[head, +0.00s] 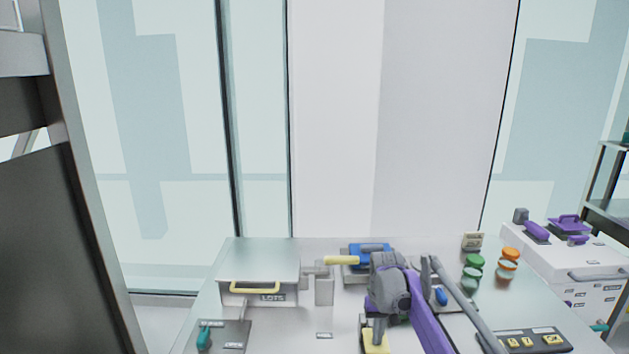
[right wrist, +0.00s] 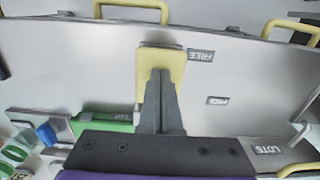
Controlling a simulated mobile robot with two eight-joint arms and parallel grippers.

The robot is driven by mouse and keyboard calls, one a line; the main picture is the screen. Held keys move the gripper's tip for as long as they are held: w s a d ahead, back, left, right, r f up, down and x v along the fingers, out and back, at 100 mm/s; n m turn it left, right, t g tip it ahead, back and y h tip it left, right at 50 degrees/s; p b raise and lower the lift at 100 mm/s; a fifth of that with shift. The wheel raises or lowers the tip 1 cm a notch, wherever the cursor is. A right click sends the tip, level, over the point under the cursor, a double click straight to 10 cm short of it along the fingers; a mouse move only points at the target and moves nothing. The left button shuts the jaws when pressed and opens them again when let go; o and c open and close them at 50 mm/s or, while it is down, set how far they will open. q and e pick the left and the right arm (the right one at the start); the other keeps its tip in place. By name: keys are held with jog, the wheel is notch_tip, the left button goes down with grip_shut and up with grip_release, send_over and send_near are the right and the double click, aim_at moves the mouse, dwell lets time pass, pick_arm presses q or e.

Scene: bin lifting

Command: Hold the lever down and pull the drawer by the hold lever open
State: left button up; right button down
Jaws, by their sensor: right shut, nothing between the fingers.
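In the head view a drawer box (head: 262,262) labelled LOTS with a yellow handle (head: 255,289) stands at the table's left; its drawer looks shut. A lever with a yellow grip (head: 342,260) sticks out from a grey post (head: 324,288) beside it. My right gripper (head: 376,332) is shut and empty, pointing down at a yellow pad (head: 376,344). In the right wrist view its closed fingertips (right wrist: 160,73) overlap this yellow pad (right wrist: 160,58), beside a label reading FREE (right wrist: 201,56); whether they touch is unclear. My left gripper is out of view.
Other yellow handles (right wrist: 134,10) show along the wrist view's top edge. A blue block (head: 369,252) sits behind my right gripper. Green and orange round items (head: 509,258) stand to the right, near a dark panel with yellow buttons (head: 526,341). A teal-handled tool (head: 204,338) lies front left.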

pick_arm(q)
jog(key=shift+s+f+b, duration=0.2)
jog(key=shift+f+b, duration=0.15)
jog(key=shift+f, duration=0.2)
pick_arm(e)
jog(key=shift+f, duration=1.15)
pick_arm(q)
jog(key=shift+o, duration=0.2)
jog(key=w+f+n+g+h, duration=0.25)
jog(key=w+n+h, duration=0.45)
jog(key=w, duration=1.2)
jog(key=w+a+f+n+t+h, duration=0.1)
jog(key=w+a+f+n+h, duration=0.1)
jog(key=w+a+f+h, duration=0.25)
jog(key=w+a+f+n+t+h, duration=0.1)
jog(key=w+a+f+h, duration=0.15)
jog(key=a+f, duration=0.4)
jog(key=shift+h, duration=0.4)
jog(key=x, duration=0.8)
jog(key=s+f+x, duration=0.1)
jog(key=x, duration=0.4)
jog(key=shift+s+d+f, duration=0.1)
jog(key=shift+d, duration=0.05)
